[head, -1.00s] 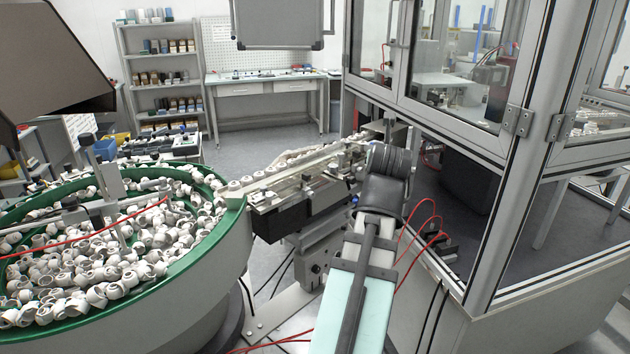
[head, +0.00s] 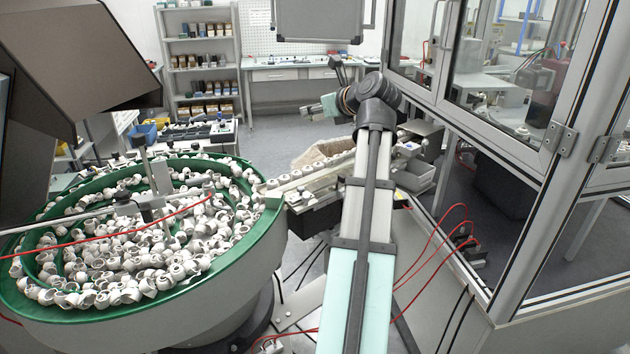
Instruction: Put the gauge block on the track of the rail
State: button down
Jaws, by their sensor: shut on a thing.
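The pale rail (head: 322,184) runs from the bowl's right edge up and to the right. White caps stand in a row along its track. The far part of my arm bends left beyond the large dark joint, above and past the rail. I cannot pick out the gauge block.
A green-rimmed bowl (head: 272,208) full of white caps fills the left. A glazed metal-framed enclosure (head: 520,215) stands at the right. Red hoses (head: 430,245) loop beside my arm. A shelf (head: 203,63) and workbench (head: 290,74) stand behind, with open floor before them.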

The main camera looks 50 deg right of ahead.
notch_tip(320, 180, down, 20)
jog(key=shift+a+r+p, duration=0.1)
jog(key=shift+r+p, duration=0.1)
jog(key=shift+p, duration=1)
jog(key=shift+f, duration=0.1)
jog(key=c, duration=0.7)
grip_release()
jog(key=shift+o, duration=0.2)
jog(key=b+v, duration=0.1)
jog(key=v, duration=1.1)
jog(key=shift+b, duration=0.35)
jog(key=shift+w, duration=0.1)
